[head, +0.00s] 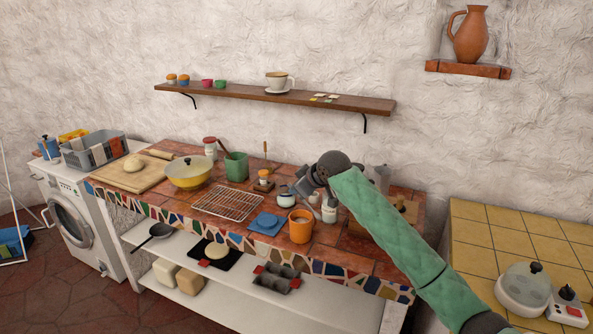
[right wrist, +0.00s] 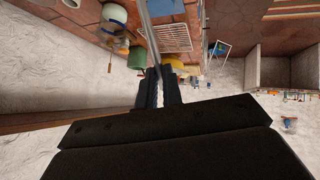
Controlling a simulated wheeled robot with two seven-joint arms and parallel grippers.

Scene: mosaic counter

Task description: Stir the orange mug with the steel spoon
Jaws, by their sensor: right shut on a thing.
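The orange mug (head: 301,226) stands upright on the tiled counter near its front edge, with pale contents showing inside its rim. My right gripper (head: 299,190) is above and behind the mug, apart from it. In the right wrist view my right gripper (right wrist: 159,74) is shut on the steel spoon (right wrist: 149,42), a thin grey shaft running up from between the fingers. The wide grey part at the top edge looks like its near end. The spoon is hard to make out in the head view, and its tip is unclear. My left gripper is not in view.
A white jar (head: 286,200) and a white bottle (head: 329,210) stand close to the mug. A blue cloth (head: 264,222) and a wire rack (head: 228,203) lie left of it. A green pot (head: 236,166) stands behind. Counter right of the mug is partly clear under my arm.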

